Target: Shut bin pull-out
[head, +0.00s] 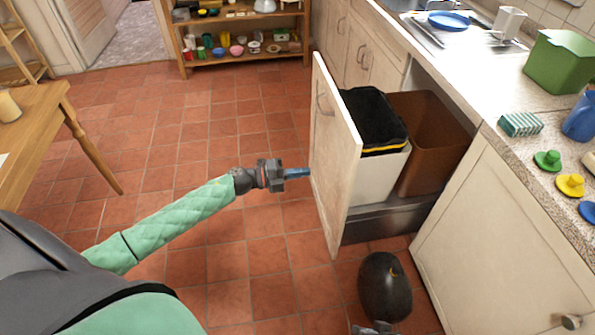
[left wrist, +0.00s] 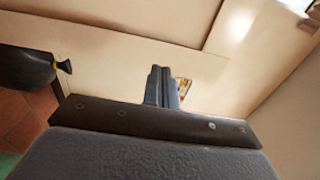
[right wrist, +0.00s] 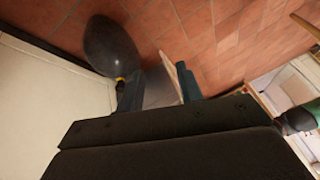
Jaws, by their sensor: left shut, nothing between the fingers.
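The bin pull-out stands open from the counter. Its cream front panel (head: 332,165) has a handle (head: 324,103) on the outer face. Behind the panel are a white bin with a black lid or liner (head: 372,120) and a brown bin (head: 437,135). My left gripper (head: 304,172) is shut and empty, its fingertips at the panel's outer face; I cannot tell if they touch. The panel (left wrist: 110,60) fills much of the left wrist view. My right gripper (right wrist: 158,88) has its fingers apart, with nothing seen between them, low near the counter.
A dark balloon-like object (head: 385,287) lies on the tiled floor just in front of the pull-out, beside the counter. A wooden table (head: 45,110) is at the left and a shelf (head: 240,62) at the back. The floor left of the panel is clear.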

